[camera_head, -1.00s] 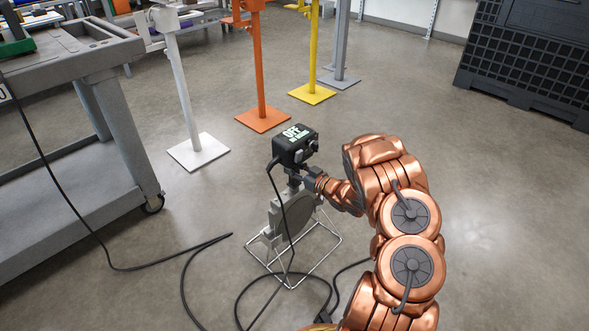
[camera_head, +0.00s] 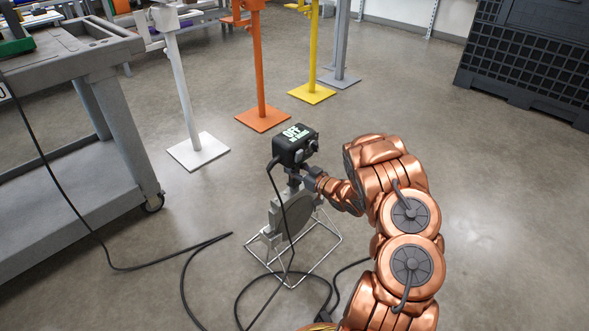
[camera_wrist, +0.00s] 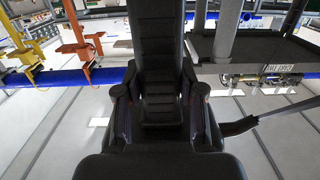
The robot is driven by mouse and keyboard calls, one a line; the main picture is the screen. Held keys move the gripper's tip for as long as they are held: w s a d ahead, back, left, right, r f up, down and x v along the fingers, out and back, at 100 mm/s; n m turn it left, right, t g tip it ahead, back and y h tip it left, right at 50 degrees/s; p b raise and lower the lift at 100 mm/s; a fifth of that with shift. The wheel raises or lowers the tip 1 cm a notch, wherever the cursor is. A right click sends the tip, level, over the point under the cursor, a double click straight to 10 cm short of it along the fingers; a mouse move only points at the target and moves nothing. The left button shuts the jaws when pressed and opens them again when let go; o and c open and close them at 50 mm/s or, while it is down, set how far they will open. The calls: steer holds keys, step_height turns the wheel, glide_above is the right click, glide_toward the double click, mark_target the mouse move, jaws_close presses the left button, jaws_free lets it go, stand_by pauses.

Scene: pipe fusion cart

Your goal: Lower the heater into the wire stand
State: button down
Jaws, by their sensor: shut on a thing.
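The heater has a dark control box (camera_head: 294,146) marked OFF on top and a grey round plate (camera_head: 291,210) below it. It stands roughly upright, with its plate within the wire stand (camera_head: 325,255), a pale wire frame on the floor. I cannot tell whether the heater rests fully on the wires. My gripper (camera_head: 305,175) is shut on the heater just below the control box. In the wrist view the heater's dark handle (camera_wrist: 160,60) fills the middle, between my gripper's fingers. The fingertips are largely hidden in the head view.
A black cable (camera_head: 187,270) runs from the heater across the floor. A grey cart (camera_head: 95,60) stands at left. White (camera_head: 199,150), orange (camera_head: 263,118) and yellow (camera_head: 312,94) posts stand behind. A black crate (camera_head: 520,65) is at back right. The right floor is clear.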

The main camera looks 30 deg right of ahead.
steer(key=shift+w+r, duration=0.1)
steer(key=shift+r, duration=0.1)
steer(key=c, duration=1.1)
jaws_free()
steer(key=o, duration=0.5)
steer(key=shift+f, duration=0.15)
steer(key=shift+o, duration=0.5)
steer(key=shift+a+f, duration=0.1)
steer(key=shift+f, duration=0.15)
steer(key=o, duration=0.5)
steer(key=shift+r, duration=0.1)
steer(key=shift+s, duration=0.2)
steer(key=b+v, duration=0.3)
steer(key=v, duration=1)
steer(key=shift+f+b, duration=0.3)
steer(key=shift+f, duration=0.2)
